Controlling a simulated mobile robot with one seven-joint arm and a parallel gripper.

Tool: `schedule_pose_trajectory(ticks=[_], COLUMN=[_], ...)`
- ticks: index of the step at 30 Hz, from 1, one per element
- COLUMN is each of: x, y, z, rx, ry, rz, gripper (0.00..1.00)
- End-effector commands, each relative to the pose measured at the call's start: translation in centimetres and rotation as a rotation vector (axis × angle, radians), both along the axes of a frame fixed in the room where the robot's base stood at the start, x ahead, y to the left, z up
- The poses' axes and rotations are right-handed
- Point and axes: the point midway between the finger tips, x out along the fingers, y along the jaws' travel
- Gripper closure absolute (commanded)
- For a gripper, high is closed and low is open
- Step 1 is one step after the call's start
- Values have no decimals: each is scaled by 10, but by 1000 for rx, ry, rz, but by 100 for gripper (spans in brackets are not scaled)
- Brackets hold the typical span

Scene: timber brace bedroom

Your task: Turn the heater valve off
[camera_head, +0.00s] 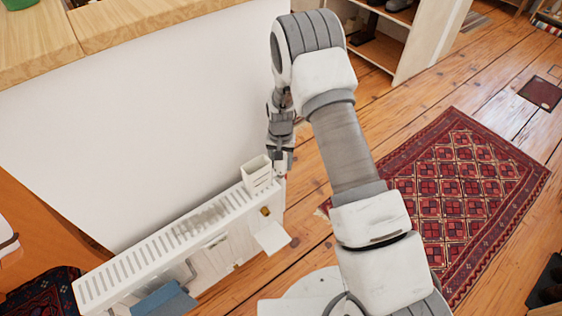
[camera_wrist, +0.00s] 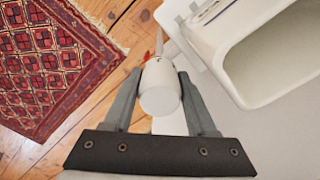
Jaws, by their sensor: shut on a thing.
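The white heater (camera_head: 165,245) stands low against the white wall in the head view. Its valve (camera_wrist: 160,88) is a white rounded knob with a small red mark at its far end, seen in the wrist view. My gripper (camera_wrist: 158,92) has its two grey fingers on either side of the knob, shut on it. In the head view my gripper (camera_head: 280,168) is at the right end of the heater, and the knob is mostly hidden there. The exact turn position of the valve cannot be read.
A white open box (camera_head: 256,174) sits on the heater's right end, close beside my gripper; it also shows in the wrist view (camera_wrist: 235,60). A wooden top (camera_head: 110,25) is above. A red patterned rug (camera_head: 460,190) lies on the wooden floor to the right.

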Motion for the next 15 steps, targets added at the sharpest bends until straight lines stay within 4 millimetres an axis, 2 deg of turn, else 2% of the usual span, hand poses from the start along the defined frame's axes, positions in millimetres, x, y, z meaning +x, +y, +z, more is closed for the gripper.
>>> schedule_pose_trajectory(ticks=[6,15], x=[0,0], y=[1,1], z=[1,0], rx=[0,0], ry=[-1,0], rz=[-151,-272], gripper=[99,99])
